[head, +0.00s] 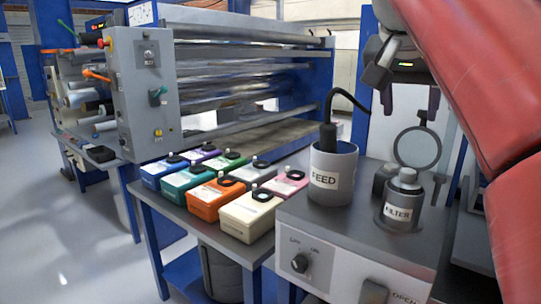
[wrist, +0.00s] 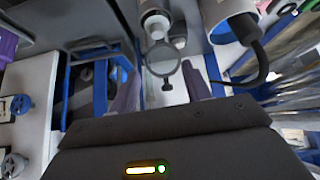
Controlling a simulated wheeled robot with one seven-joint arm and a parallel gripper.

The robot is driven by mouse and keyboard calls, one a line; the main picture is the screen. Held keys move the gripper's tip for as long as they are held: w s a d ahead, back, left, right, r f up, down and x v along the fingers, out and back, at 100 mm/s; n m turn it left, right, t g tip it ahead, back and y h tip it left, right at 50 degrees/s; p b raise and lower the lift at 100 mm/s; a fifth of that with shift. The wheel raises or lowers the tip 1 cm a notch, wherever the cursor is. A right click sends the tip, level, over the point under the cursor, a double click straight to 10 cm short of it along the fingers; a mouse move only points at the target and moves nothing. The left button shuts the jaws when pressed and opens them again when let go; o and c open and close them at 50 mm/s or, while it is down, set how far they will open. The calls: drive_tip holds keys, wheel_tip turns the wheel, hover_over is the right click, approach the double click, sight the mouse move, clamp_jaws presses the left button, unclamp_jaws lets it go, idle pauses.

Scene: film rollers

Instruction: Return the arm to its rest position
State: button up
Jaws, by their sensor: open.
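My red arm (head: 480,75) reaches in from the upper right of the head view. My gripper (head: 409,103) hangs from it with its fingers pointing down, apart and with nothing between them. It is above the bench unit, over a round lens on a stand (head: 417,147) and a grey jar labelled FILTER (head: 398,210). In the wrist view, my gripper (wrist: 162,92) shows two spread fingers, with the round lens (wrist: 166,54) beyond them. The lens appears apart from the fingers.
A grey cup labelled FEED (head: 332,175) with a black cable stands left of the jar. Several coloured boxes (head: 250,215) sit on the bench at left. A large roller machine (head: 240,75) stands behind. The floor (head: 60,230) at far left is clear.

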drive_tip(key=s+a+f+n+y, duration=0.1)
drive_tip(key=s+f, duration=0.3)
drive_tip(key=f, duration=0.8)
drive_tip(key=s+a+f+n+y, duration=0.2)
drive_tip(key=s+f, duration=0.3)
drive_tip(key=f, duration=0.7)
drive_tip(key=s+a+f+n+y, duration=0.1)
drive_tip(key=s+f+n, duration=0.3)
drive_tip(key=f, duration=0.8)
drive_tip(key=shift+s+a, duration=0.65)
drive_tip(key=shift+a, duration=0.1)
